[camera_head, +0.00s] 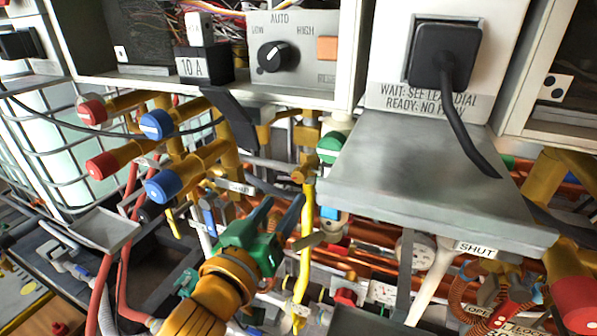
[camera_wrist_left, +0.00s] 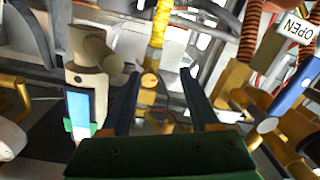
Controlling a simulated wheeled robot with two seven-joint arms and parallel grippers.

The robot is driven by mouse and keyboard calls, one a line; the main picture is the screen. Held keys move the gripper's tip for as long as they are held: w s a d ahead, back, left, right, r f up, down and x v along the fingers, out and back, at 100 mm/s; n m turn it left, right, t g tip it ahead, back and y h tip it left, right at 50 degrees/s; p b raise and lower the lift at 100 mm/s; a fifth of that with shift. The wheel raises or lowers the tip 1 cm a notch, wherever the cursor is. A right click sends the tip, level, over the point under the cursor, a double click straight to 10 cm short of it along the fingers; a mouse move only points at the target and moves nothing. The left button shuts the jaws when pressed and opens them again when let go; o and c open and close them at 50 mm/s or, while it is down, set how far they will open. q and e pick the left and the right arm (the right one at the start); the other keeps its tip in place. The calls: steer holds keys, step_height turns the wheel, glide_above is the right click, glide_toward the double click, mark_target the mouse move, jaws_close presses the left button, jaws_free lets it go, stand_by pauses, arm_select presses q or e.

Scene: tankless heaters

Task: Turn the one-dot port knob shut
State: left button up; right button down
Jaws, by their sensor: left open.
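My left gripper (camera_head: 283,203) has a green body and two dark blue-grey fingers. It is open and empty below the left heater, reaching up and away from me. In the left wrist view, a brass fitting with a small round red and yellow end (camera_wrist_left: 150,80) shows between the spread fingers (camera_wrist_left: 160,82), under a yellow hose (camera_wrist_left: 160,22). I see no contact. A one-dot label (camera_head: 122,53) is on the left heater. Red knobs (camera_head: 92,110) and blue knobs (camera_head: 157,124) sit on brass valves at left. I cannot tell which knob is the one-dot port knob. My right gripper is not in view.
A grey metal shelf (camera_head: 420,180) juts out at centre right. A yellow hose (camera_head: 306,245) hangs beside my left gripper. A green knob (camera_head: 329,148) sits above it. Copper pipes (camera_head: 370,237) crowd behind. A small grey tray (camera_head: 103,228) is at left.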

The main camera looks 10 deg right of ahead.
mark_target(298, 178)
arm_select(q)
steer(key=shift+h, duration=0.4)
steer(key=w+d, duration=0.1)
steer(key=w+d+r+p, duration=0.1)
steer(key=w+d+r, duration=0.1)
steer(key=shift+w+d+r, duration=0.25)
steer(key=shift+w+d, duration=0.1)
steer(key=shift+w, duration=0.05)
steer(key=shift+w+d, duration=0.3)
steer(key=shift+w, duration=0.2)
jaws_close()
